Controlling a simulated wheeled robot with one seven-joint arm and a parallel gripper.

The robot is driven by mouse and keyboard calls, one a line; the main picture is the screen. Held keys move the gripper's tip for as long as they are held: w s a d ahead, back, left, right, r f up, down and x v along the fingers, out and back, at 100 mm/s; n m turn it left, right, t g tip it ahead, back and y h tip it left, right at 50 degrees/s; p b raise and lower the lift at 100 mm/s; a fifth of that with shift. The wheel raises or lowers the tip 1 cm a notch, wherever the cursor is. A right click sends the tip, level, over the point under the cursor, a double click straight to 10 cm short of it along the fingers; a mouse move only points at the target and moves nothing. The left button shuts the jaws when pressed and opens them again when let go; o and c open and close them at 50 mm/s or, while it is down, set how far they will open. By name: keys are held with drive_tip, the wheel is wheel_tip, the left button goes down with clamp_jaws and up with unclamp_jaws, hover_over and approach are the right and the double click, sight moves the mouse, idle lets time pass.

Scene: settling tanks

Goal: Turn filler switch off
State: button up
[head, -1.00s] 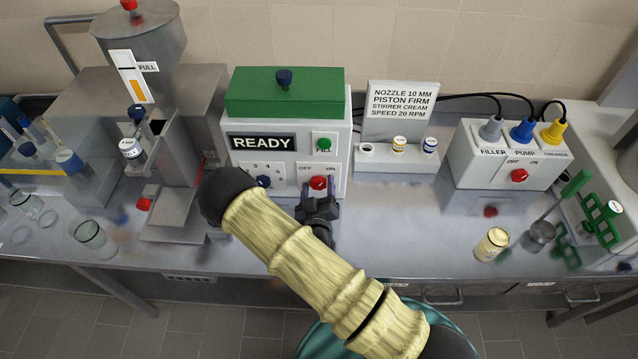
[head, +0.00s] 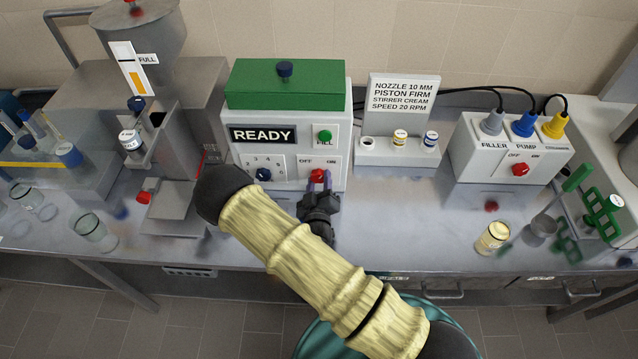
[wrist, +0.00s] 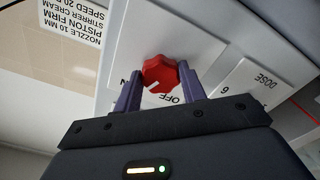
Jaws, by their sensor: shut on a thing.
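The filler (head: 287,130) is a white box with a green lid and a READY display. Its red OFF/ON switch (head: 317,175) is on the lower right of the front panel. My gripper (head: 319,184) reaches it from the front. In the wrist view the red switch (wrist: 160,74) sits between the two purple fingers of my gripper (wrist: 160,84), which is shut on it. The panel appears upside down there. The switch's white mark points to the lower left, between the partly hidden ON and OFF. The exact finger contact is hard to see.
A blue numbered dial (head: 264,174) and a green button (head: 325,136) are close by on the same panel. Right of it stand a vial rack with a sign (head: 402,97) and a socket box (head: 510,150) with another red switch. A filled jar (head: 492,237) is near the front edge.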

drive_tip(key=n+b, duration=0.2)
drive_tip(key=n, duration=0.4)
drive_tip(key=n+b, duration=0.2)
drive_tip(key=n, duration=0.4)
drive_tip(key=shift+r, duration=0.15)
idle(0.5)
drive_tip(key=o, duration=1)
drive_tip(key=shift+w, duration=0.1)
